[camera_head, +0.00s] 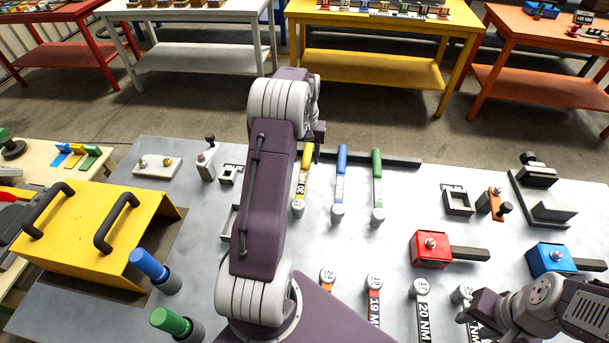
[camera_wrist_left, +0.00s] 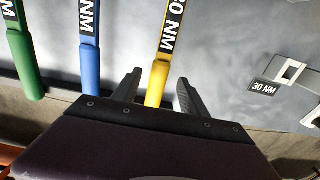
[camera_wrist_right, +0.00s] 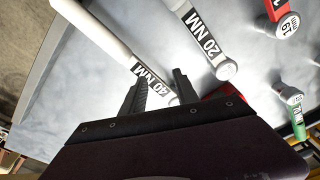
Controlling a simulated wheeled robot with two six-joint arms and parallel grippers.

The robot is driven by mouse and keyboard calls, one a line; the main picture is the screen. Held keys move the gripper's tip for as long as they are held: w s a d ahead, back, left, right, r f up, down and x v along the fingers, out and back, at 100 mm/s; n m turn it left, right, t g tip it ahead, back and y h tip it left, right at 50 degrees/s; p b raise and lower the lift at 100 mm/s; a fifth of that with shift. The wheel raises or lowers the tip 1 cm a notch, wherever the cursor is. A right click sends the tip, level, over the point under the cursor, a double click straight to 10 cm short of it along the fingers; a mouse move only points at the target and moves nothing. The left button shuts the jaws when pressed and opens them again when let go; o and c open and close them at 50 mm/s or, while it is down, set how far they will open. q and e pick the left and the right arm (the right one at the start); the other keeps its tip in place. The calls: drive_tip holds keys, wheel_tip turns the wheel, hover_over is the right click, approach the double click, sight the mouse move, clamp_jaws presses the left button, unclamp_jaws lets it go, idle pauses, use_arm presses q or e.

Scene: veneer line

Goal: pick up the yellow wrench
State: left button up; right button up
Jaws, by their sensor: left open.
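The yellow wrench (camera_head: 302,182) lies on the grey table, yellow handle towards the far edge and round head nearer me. My left gripper (camera_head: 313,143) is over its handle end, partly hidden by my arm. In the left wrist view the yellow wrench (camera_wrist_left: 163,60), labelled 30 NM, runs between the fingers of my left gripper (camera_wrist_left: 160,76). The fingers are apart, one on each side, with gaps to the handle. My right gripper (camera_head: 468,312) is open at the near right; its fingers (camera_wrist_right: 158,75) show above a white 40 NM wrench (camera_wrist_right: 125,55).
Blue (camera_head: 340,180) and green (camera_head: 377,182) wrenches lie right of the yellow one. A yellow box with black handles (camera_head: 95,235) stands at left. Red (camera_head: 431,250) and blue (camera_head: 552,260) blocks stand at right.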

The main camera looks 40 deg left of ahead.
sight(305, 163)
use_arm(q)
wheel_tip(305, 163, down, 4)
drive_tip(key=shift+s+d+p, duration=0.1)
drive_tip(key=shift+s+p, duration=0.05)
drive_tip(key=shift+p, duration=0.2)
drive_tip(key=shift+f, duration=0.5)
clamp_jaws()
drive_tip(key=shift+r, duration=0.1)
idle(0.6)
